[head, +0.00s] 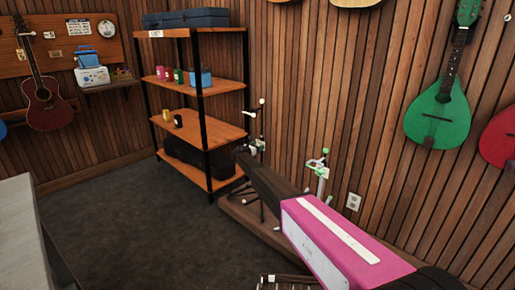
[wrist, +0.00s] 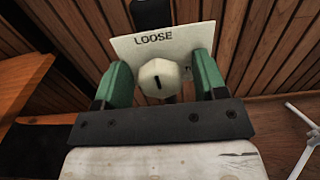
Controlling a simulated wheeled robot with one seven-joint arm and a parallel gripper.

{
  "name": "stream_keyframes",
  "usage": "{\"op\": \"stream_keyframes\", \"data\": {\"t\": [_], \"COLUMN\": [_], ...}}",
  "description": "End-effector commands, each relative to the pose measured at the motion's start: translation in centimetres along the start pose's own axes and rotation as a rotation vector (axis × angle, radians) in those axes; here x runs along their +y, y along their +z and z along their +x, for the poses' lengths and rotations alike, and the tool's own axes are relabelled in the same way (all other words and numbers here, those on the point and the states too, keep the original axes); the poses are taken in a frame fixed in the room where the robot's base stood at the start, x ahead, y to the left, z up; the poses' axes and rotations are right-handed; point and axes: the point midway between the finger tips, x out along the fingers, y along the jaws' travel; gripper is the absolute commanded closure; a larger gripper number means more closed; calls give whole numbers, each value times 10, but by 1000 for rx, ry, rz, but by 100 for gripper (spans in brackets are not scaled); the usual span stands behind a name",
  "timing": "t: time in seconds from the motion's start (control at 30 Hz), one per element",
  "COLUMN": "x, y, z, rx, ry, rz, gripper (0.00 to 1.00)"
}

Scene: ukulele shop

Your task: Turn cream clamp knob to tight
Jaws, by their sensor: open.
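The cream clamp knob (wrist: 166,82) shows in the wrist view as a rounded faceted knob with a short dark mark on its face. Behind it is a pale plate (wrist: 190,38) with the word LOOSE above the knob. The mark stands nearly upright, pointing towards that word. My gripper (wrist: 161,72) is open, with one green finger on each side of the knob. Whether the fingers touch it, I cannot tell. In the head view my arm reaches towards the stands by the wall, and the knob cannot be made out there.
A slim stand (head: 260,125) rises behind the end of my arm, and another stand with green parts (head: 321,172) is to its right. A shelf rack (head: 204,128) stands close on the left. Ukuleles hang on the slatted wall, including a green one (head: 438,113). The dark floor (head: 140,225) is clear.

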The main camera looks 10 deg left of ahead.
Motion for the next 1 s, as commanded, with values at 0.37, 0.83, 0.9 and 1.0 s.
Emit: {"op": "stream_keyframes", "data": {"t": [0.37,0.83,0.9,1.0], "x": [0,0,0,0], "y": [0,0,0,0], "z": [0,0,0,0], "rx": [0,1,1,1], "ry": [0,-1,-1,-1], "rz": [3,209,270,364], "gripper": [84,84,84,84]}}
